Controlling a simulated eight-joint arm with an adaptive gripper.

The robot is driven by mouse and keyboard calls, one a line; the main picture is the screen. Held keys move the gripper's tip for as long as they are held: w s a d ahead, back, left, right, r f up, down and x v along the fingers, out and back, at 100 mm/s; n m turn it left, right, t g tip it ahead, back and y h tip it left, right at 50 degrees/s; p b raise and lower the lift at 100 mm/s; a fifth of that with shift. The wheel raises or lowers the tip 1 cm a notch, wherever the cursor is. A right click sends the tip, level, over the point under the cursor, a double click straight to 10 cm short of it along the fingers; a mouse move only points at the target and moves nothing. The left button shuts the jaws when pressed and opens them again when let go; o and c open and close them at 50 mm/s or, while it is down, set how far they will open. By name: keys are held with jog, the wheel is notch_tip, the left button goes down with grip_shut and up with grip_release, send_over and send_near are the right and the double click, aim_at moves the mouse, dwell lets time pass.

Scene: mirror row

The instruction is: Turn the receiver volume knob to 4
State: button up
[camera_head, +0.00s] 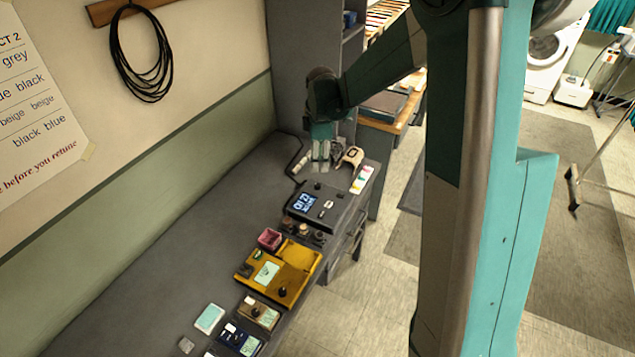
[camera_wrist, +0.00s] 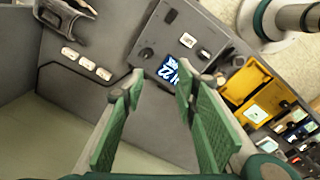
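The grey receiver (camera_head: 340,208) sits on the dark bench, with a lit blue display (camera_head: 305,203) and two pale buttons. In the wrist view the receiver (camera_wrist: 195,22) is ahead of my fingers, its display (camera_wrist: 169,68) partly hidden by the right finger. A small dark round knob (camera_wrist: 147,54) shows on its face; I cannot tell whether it is the volume knob, and no scale or pointer is legible. My gripper (camera_head: 320,160) is above the bench beyond the receiver's far side. In the wrist view my gripper (camera_wrist: 158,88) is open, with nothing between its fingers.
A yellow case (camera_head: 285,265) and several small devices stand nearer on the bench. Small round-topped items (camera_head: 303,228) stand between the case and the receiver. A beige object (camera_head: 352,156) and a strip with coloured marks (camera_head: 362,179) lie close by. The bench's wall side is clear.

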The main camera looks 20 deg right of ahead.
aim_at(318, 185)
jog(key=w+f+n, duration=0.1)
jog(key=f, duration=0.1)
jog(key=w+f, duration=0.2)
jog(key=f, duration=0.1)
jog(key=w+d+f+n+g, duration=0.1)
jog(key=f, duration=0.1)
jog(key=shift+w+f+n, duration=0.25)
jog(key=shift+f+n, duration=0.05)
jog(key=shift+f, duration=0.05)
jog(key=shift+f, duration=3.9)
jog(key=c, duration=0.9)
